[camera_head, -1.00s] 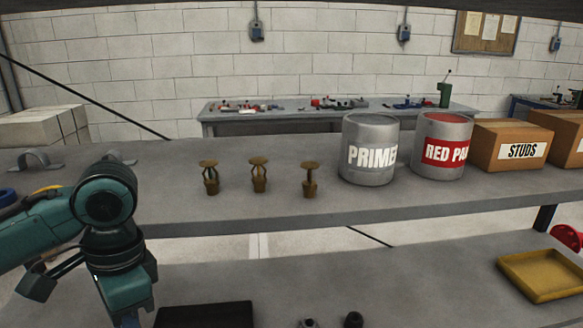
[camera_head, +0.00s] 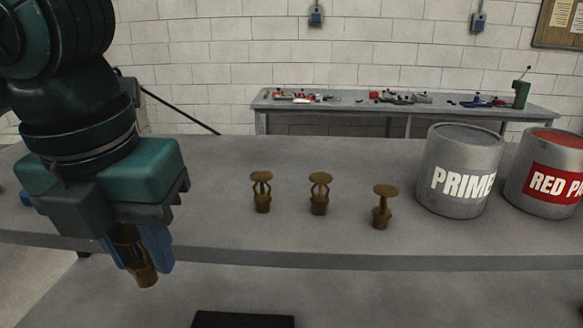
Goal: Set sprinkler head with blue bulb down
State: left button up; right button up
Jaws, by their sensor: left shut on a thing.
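My left gripper (camera_head: 138,254) points down at the left, in front of the upper shelf's front edge. Its blue fingers are shut on a brass sprinkler head (camera_head: 144,274), whose lower end sticks out below them. The fingers cover much of it, and I cannot make out its bulb colour. Three brass sprinkler heads stand upright and apart on the upper shelf: a left one (camera_head: 262,193) with a greenish bulb, a middle one (camera_head: 319,194) and a right one (camera_head: 381,206) with a reddish bulb. The middle one's bulb colour is unclear. My right gripper is out of view.
The upper shelf (camera_head: 330,238) is clear in front of the standing heads. A primer can (camera_head: 458,203) and a red paint can (camera_head: 556,205) stand to their right. A dark tray (camera_head: 243,320) shows at the bottom edge, lower down. A workbench (camera_head: 285,106) stands behind.

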pick_arm(q)
jog(key=p, duration=0.4)
send_near(211, 204)
jog(key=shift+s+f, duration=0.2)
jog(key=shift+f, duration=0.75)
jog(key=shift+w, duration=0.25)
jog(key=f, duration=0.3)
jog(key=shift+w+f, duration=0.2)
jog(key=shift+w, duration=0.2)
jog(key=shift+f, duration=0.15)
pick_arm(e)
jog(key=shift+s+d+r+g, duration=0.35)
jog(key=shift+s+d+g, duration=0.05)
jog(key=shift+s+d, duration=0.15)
pick_arm(q)
jog(key=shift+f, duration=0.2)
jog(key=o, duration=1)
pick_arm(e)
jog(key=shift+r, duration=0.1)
pick_arm(q)
jog(key=shift+r, duration=0.1)
